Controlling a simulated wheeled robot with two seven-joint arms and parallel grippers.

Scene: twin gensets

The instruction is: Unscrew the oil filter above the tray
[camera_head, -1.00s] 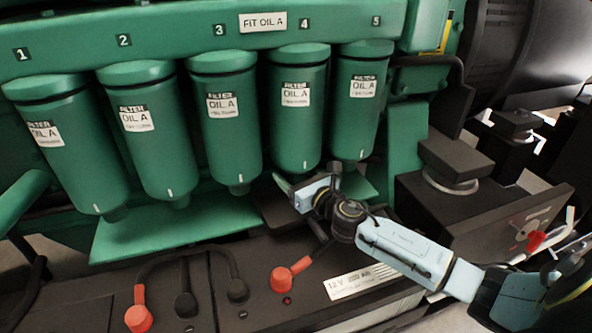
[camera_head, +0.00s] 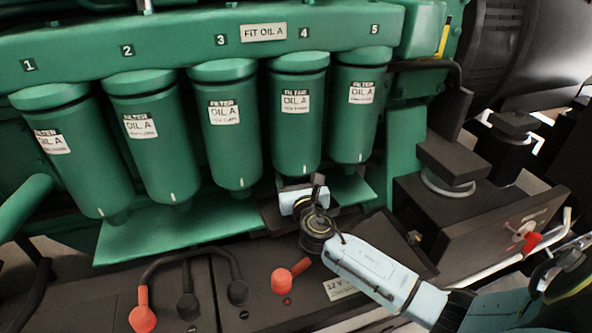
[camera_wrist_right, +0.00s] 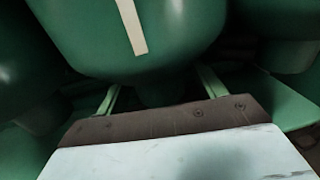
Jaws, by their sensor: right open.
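Several green oil filters hang in a numbered row, each with an "OIL A" label. Filter 4 (camera_head: 297,125) hangs upright above my right gripper (camera_head: 296,181). A green filter body (camera_wrist_right: 100,35) with a white stripe fills the top of the wrist view. There my right gripper (camera_wrist_right: 160,86) is open, its two fingers apart on either side of the narrow dark lower end (camera_wrist_right: 165,92). I cannot tell whether they touch it. In the head view the fingers are mostly hidden under the filter. A green tray-like plate (camera_head: 170,238) lies below the filters. My left gripper is not in view.
Filter 3 (camera_head: 228,135) and filter 5 (camera_head: 357,120) hang close on either side. A dark battery (camera_head: 250,270) with red terminal caps (camera_head: 142,318) lies in front and below. A dark block mount (camera_head: 455,165) stands at right.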

